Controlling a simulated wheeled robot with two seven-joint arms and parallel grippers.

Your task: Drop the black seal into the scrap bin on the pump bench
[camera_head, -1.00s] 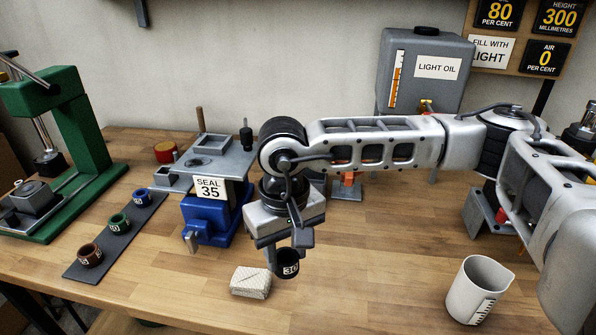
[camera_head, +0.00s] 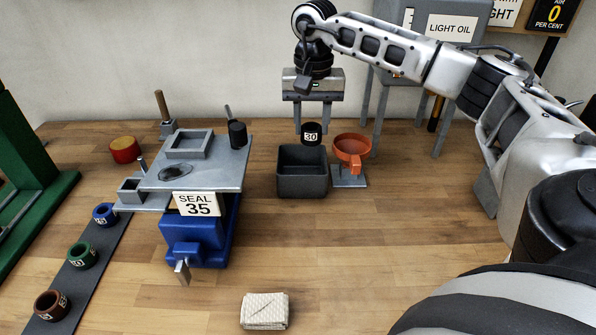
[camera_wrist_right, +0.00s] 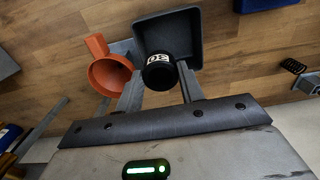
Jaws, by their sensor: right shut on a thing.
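The black seal (camera_head: 311,134), a small dark ring with a white "30" label, is between the fingers of my right gripper (camera_head: 312,124). The right gripper is shut on it and points down. The seal also shows in the right wrist view (camera_wrist_right: 159,73). The scrap bin (camera_head: 302,186) is a dark grey open box on the wooden bench. The seal hangs above the back right part of the bin, overlapping its rim in the head view. In the wrist view the bin (camera_wrist_right: 200,45) lies behind the seal. My left gripper is not in view.
An orange funnel (camera_head: 352,150) on a grey stand is close to the right of the bin. A blue vise (camera_head: 205,235) with a grey plate and "SEAL 35" sign stands left. Blue, green and brown rings lie on a dark strip (camera_head: 95,260). A folded cloth (camera_head: 264,311) lies in front.

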